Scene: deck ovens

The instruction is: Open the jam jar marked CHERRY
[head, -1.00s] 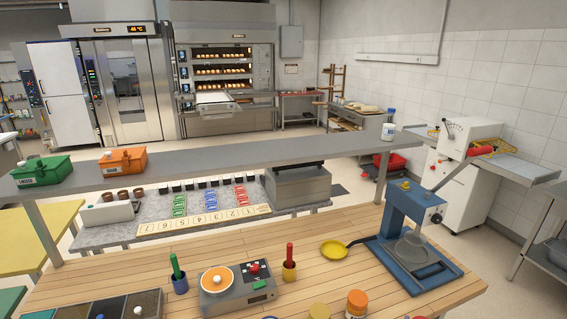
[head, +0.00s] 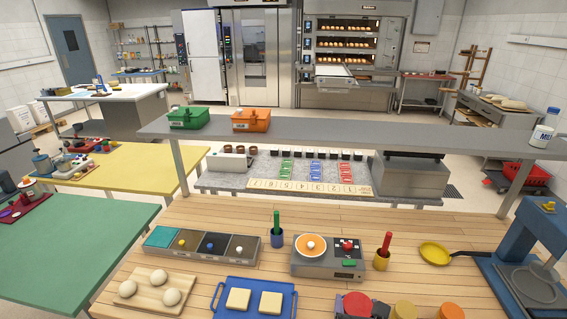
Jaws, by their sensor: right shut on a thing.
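A round red lid-like top (head: 357,304) shows at the bottom edge of the head view, right of centre. Dark fingers of my right gripper (head: 358,308) sit on both sides of it, and the gripper is shut on it. What is below the red top is cut off by the frame. My left gripper is not in view.
A blue tray (head: 222,309) and a board with dough balls (head: 134,302) lie to the left. Bare wood lies between.

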